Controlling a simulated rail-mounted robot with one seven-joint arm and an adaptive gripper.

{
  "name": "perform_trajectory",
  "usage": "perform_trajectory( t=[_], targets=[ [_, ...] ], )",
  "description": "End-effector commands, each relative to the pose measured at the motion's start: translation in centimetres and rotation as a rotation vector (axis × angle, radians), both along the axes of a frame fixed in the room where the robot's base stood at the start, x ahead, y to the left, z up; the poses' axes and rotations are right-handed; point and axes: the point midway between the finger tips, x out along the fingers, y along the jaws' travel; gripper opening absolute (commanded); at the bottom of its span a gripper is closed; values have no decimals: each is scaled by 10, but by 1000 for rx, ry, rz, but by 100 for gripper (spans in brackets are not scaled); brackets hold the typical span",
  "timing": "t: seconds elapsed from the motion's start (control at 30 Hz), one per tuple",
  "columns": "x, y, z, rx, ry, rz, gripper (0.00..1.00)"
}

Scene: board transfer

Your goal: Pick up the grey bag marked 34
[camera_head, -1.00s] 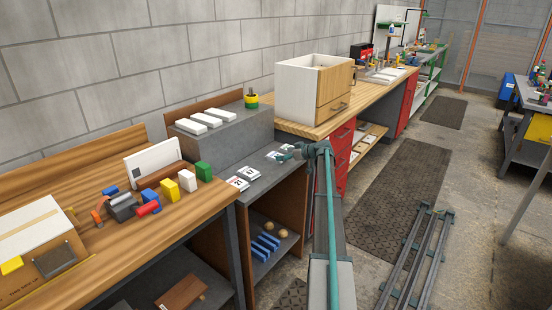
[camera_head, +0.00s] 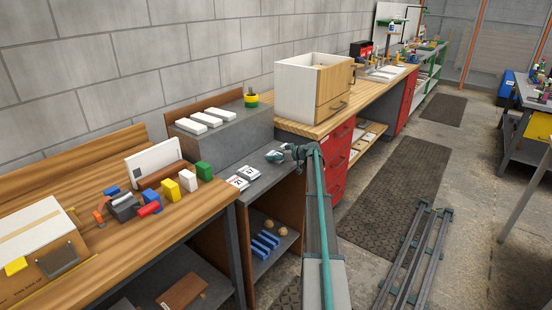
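Two small pale bags with dark and red printed marks lie on the grey counter between the wooden benches: a nearer bag (camera_head: 237,182) and one just behind it (camera_head: 249,172). The print is too small to read, so I cannot tell which is marked 34. My gripper (camera_head: 272,156) is low over the back right part of this counter, beyond these two bags. It covers the spot there, and I cannot make out its fingers or whether a bag is between them.
A raised grey block (camera_head: 225,130) with several white pieces stands behind the counter. A wooden drawer box (camera_head: 310,88) stands to the right. Coloured blocks (camera_head: 171,190) line the left bench. Blue pieces (camera_head: 265,242) lie on the shelf below.

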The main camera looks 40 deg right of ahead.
Motion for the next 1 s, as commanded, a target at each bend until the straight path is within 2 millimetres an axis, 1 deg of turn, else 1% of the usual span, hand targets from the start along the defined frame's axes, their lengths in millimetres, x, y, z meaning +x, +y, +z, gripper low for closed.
perform_trajectory(
  t=[0.03, 0.2, 0.27, 0.53, 0.67, 0.77, 0.9, 1.0],
  targets=[
    [0, 0, 0, 0, 0, 0, 50],
    [0, 0, 0, 0, 0, 0, 21],
    [0, 0, 0, 0, 0, 0, 12],
    [0, 0, 2, 0, -1, 0, 11],
    [0, 0, 6, 1, -2, 0, 11],
    [0, 0, 13, 1, -2, 0, 11],
    [0, 0, 31, -1, -2, 1, 11],
    [-14, 11, 47, -1, -2, 1, 11]
  ],
)
